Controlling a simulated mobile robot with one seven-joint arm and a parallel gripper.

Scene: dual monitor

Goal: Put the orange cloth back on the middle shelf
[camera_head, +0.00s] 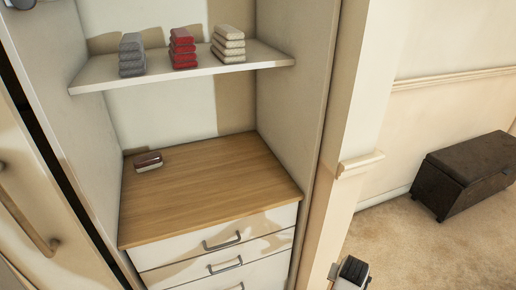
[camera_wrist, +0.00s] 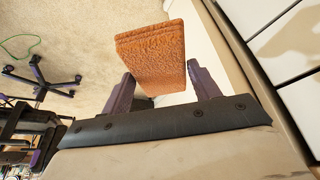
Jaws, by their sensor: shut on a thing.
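The orange cloth (camera_wrist: 150,48) is a folded, thick, textured block in the wrist view. My gripper (camera_wrist: 162,80) is shut on it, with a dark purple finger on either side; the cloth extends beyond the fingertips. The cloth does not show in the head view. In the head view, a white shelf (camera_head: 190,72) in the open closet holds grey (camera_head: 132,55), red (camera_head: 182,48) and beige (camera_head: 228,44) folded cloth stacks. Below it is a wooden top (camera_head: 210,185). Which of these levels is the middle shelf, I cannot tell for sure.
A small dark red and white item (camera_head: 148,161) lies at the wooden top's back left; the rest of that top is clear. White drawers (camera_head: 215,246) with handles are below. A closet door (camera_head: 35,190) stands at left. A brown ottoman (camera_head: 465,175) is at right.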

